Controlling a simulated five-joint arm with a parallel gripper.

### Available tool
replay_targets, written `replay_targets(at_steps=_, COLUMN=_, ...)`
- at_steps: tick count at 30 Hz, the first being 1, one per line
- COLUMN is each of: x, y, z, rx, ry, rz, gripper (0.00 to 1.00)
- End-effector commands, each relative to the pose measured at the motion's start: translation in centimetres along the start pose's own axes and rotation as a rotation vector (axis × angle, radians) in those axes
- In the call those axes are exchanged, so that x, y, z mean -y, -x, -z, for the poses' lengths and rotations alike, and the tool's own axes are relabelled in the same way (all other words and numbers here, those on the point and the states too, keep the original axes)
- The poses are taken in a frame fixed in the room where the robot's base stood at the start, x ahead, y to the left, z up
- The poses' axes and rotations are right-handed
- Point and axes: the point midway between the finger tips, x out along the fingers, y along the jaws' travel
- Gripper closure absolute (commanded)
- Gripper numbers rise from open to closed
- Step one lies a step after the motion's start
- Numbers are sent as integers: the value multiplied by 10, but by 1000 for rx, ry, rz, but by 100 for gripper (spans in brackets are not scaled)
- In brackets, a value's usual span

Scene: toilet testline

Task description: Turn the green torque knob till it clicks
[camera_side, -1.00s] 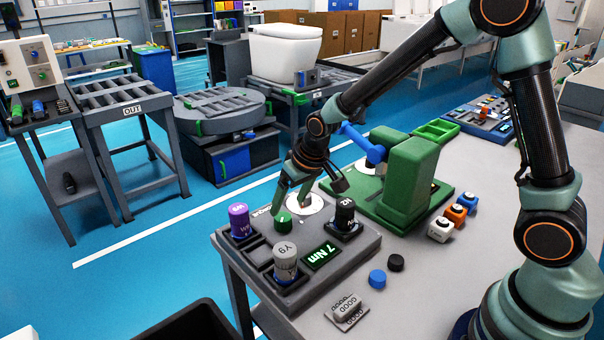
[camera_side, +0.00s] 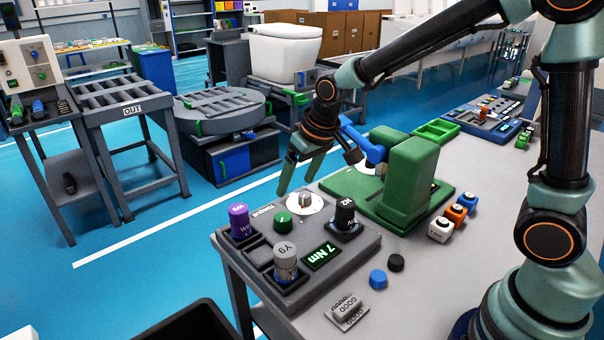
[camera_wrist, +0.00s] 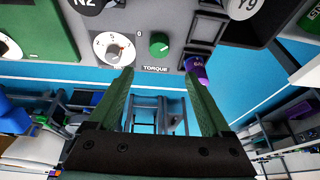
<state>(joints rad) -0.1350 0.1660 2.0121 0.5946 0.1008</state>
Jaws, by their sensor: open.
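The green torque knob (camera_side: 283,221) sits on the dark grey panel beside a white dial (camera_side: 304,204) with a metal pointer. In the wrist view the knob (camera_wrist: 159,43) is above the word TORQUE, and the dial (camera_wrist: 112,47) is to its left. My gripper (camera_side: 297,180) is open and empty, above the panel's back edge and apart from the knob. In the wrist view its two green fingers (camera_wrist: 160,84) are spread with floor and furniture showing between them. The lit display (camera_side: 322,256) on the panel reads 7 Nm.
A purple cylinder (camera_side: 240,221), a grey Y9 cylinder (camera_side: 285,262) and a black cylinder (camera_side: 345,214) stand on the panel around the knob. A green press-like fixture (camera_side: 408,185) is to the right. Blue (camera_side: 378,279) and black (camera_side: 396,262) caps lie on the table.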

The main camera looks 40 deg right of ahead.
Motion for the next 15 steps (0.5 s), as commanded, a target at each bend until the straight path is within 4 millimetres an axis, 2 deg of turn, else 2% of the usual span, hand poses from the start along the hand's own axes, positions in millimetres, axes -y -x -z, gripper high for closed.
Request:
replay_targets(at_steps=9, x=6, y=-14, z=33, rx=221, ry=314, rz=13, gripper=18)
replay_targets(at_steps=15, x=8, y=-18, z=42, rx=329, ry=467, rz=45, gripper=18)
